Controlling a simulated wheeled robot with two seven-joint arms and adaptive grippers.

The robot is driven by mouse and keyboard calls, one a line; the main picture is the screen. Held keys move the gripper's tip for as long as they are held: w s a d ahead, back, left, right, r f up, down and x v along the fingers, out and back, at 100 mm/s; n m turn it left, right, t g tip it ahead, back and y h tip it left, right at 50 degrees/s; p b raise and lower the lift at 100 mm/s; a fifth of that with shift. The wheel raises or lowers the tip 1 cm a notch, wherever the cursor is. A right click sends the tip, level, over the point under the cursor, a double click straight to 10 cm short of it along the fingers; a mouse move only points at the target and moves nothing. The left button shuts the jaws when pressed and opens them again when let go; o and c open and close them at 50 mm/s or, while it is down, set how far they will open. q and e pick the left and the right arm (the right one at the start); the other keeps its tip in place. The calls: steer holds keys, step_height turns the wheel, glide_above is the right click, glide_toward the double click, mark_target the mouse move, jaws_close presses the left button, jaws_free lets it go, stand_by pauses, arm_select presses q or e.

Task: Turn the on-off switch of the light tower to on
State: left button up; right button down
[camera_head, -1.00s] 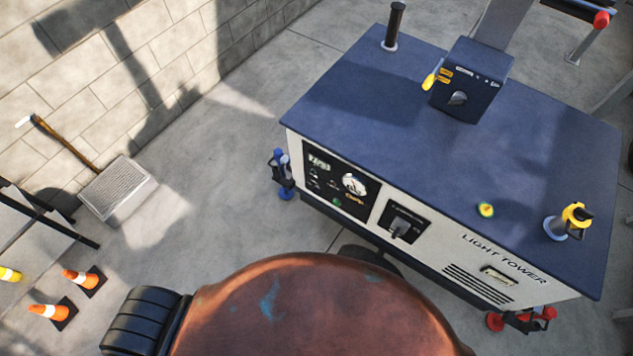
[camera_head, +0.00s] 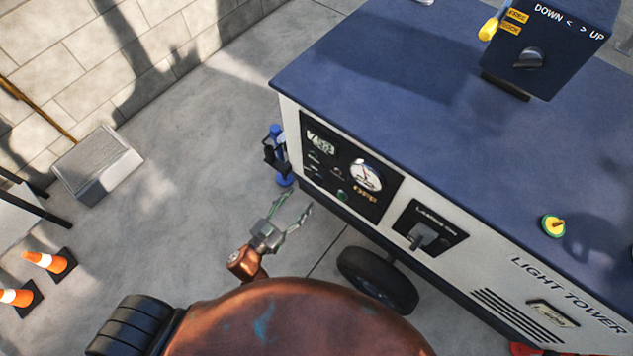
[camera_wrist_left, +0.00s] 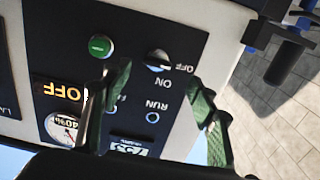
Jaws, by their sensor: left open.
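The light tower (camera_head: 450,150) is a white cabinet with a dark blue top and a black control panel (camera_head: 385,197) on its front left. In the left wrist view the panel shows upside down. Its on-off switch (camera_wrist_left: 158,58) is a dark round knob with a light mark, beside the labels OFF and ON. An amber readout (camera_wrist_left: 57,90) says OFF. My left gripper (camera_head: 298,207) is open and empty, apart from the panel, to its lower left in the head view. In the left wrist view the switch lies between and beyond its fingertips (camera_wrist_left: 158,82). My right gripper is out of view.
A lever switch (camera_head: 420,238) sits on another black panel. A blue jack (camera_head: 276,155) stands at the cabinet's left corner, and a wheel (camera_head: 377,281) below.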

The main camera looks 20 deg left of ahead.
mark_target(317, 180)
arm_select(q)
steer(key=b+x, duration=0.2)
steer(key=x, duration=0.6)
steer(key=shift+r, duration=0.45)
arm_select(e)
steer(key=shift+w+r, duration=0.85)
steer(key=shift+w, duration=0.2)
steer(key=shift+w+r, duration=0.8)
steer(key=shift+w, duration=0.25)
arm_select(q)
steer(key=shift+s+d, duration=0.15)
steer(key=shift+c, duration=0.6)
steer(key=c, duration=1)
steer(key=shift+c, duration=0.2)
